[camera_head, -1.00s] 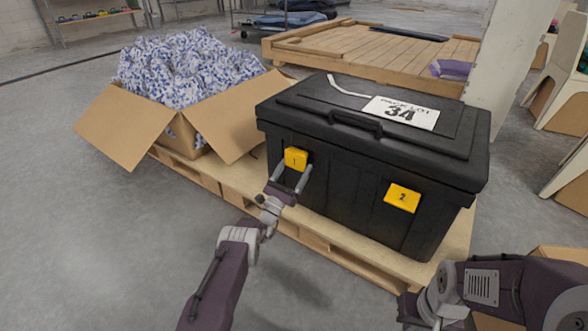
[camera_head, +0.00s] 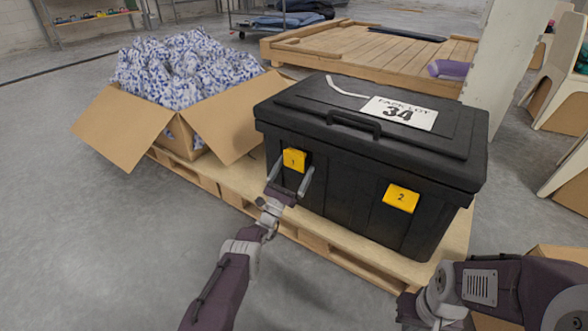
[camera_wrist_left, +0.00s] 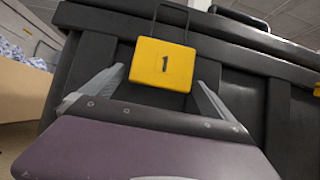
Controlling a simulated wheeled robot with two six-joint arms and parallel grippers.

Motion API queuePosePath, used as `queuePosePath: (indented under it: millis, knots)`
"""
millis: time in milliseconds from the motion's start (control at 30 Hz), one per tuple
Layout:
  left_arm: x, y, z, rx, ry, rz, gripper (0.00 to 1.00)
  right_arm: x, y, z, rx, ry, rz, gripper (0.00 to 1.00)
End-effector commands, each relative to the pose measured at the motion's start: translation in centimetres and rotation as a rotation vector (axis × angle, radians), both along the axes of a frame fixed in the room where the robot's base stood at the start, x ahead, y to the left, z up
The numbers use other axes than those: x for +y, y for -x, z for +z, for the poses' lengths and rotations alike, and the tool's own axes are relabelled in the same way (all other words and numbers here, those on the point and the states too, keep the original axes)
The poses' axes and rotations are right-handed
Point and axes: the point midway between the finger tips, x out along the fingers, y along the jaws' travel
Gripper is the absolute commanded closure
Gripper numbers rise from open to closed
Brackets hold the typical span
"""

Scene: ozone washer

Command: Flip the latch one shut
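A black lidded chest (camera_head: 340,205) stands on a pallet, with two yellow latches on its front. Latch one (camera_head: 294,160), marked "1", is on the left of the front and also shows large in the left wrist view (camera_wrist_left: 162,64). A thin wire loop rises above it toward the lid. Latch two (camera_head: 401,198) is to the right. My left gripper (camera_head: 291,172) is open, its fingers spread on either side of latch one, near its lower edge; I cannot tell whether they touch it. My right arm is at the lower right, its fingertips not visible.
The wooden pallet (camera_head: 232,188) sticks out in front of the chest. An open cardboard box (camera_head: 122,129) full of blue-and-white packing stands at the left. A white post (camera_head: 492,75) rises behind the chest. The floor at front left is clear.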

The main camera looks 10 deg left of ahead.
Motion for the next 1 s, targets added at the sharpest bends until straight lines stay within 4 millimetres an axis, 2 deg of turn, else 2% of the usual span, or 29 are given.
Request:
queuePosePath:
  millis: [267, 367, 500, 700, 1000]
  knots:
    - [0.1, 0.2, 0.0, 0.0, -0.001, 0.001, 0.02, 0.0, 0.0, 0.3, 0.0, 0.0, 0.0, 1.0]
    - [0.5, 1.2, -0.5, 0.003, -0.001, 0.002, 0.02, 0.0, 0.0, 1.6, 0.0, 0.0, 0.0, 1.0]
    - [1.4, 3.7, -2.4, 0.004, 0.001, 0.002, 0.02, 0.0, 0.0, 3.3, 0.0, 0.0, 0.0, 1.0]
    - [2.3, 6.2, -4.8, 0.001, 0.0, 0.002, 0.02, 0.0, 0.0, 4.0, 0.0, 0.0, 0.0, 1.0]
    - [2.5, 6.8, -5.4, -0.001, 0.0, 0.001, 0.02, 0.0, 0.0, 3.9, 0.0, 0.0, 0.0, 1.0]
